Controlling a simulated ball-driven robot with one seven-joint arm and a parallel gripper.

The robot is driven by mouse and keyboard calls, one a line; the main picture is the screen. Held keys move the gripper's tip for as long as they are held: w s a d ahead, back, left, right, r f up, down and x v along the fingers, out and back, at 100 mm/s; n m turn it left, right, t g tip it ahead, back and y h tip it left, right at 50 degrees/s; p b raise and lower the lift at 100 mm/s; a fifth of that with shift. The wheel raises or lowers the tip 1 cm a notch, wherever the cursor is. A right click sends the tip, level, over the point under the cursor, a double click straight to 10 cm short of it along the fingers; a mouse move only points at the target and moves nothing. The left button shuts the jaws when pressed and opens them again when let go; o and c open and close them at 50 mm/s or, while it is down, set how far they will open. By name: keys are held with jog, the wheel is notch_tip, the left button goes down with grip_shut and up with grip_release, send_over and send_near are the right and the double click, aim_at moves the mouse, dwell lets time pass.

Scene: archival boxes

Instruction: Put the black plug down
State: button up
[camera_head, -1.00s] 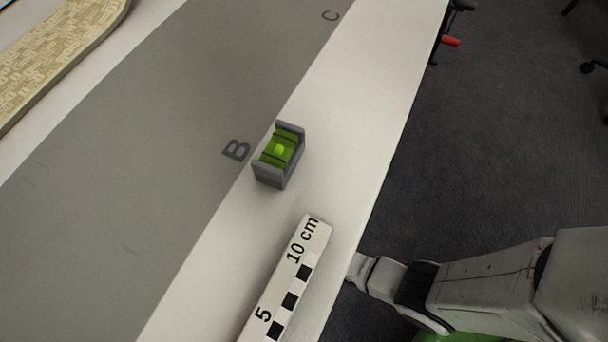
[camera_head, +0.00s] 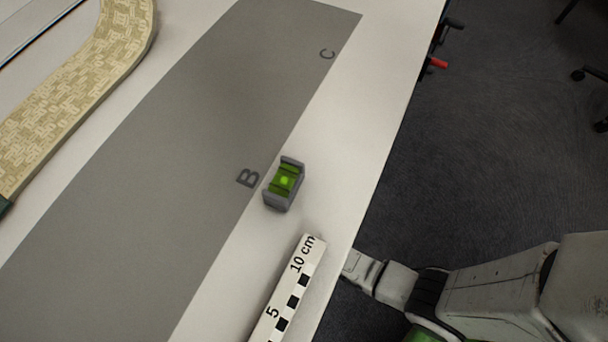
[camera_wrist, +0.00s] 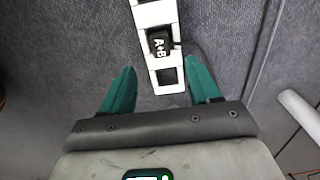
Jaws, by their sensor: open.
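A black block lettered "A+B" (camera_wrist: 160,44), which looks like the black plug, sits on a white slotted strip (camera_wrist: 143,14) in the wrist view. My gripper (camera_wrist: 159,68) has two green fingers spread apart. The strip's near end shows between the fingers, and the black block shows just beyond the fingertips. No finger visibly touches the block. I cannot tell what the strip rests on; dark grey floor shows around it. In the head view the black block and my gripper's fingers cannot be made out.
In the head view a white table (camera_head: 385,85) bears a grey strip (camera_head: 190,130) marked B and C. A grey block with a green top (camera_head: 285,183) stands beside B. A centimetre scale bar (camera_head: 288,288) lies near the table's right edge. A patterned curved piece (camera_head: 75,85) lies left.

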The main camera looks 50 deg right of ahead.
jog(key=s+d+r+n, duration=0.2)
jog(key=s+r+n, duration=0.1)
jog(key=r, duration=0.5)
jog(key=s+d+r+n, duration=0.3)
jog(key=r+n, duration=0.3)
jog(key=r, duration=0.2)
jog(key=s+d+r+n+t, duration=0.1)
jog(key=s+r+n, duration=0.3)
jog(key=r, duration=0.4)
jog(key=shift+d+n+p, duration=0.35)
jog(key=shift+d+n, duration=0.15)
jog(key=shift+d, duration=0.4)
jog(key=shift+s, duration=0.1)
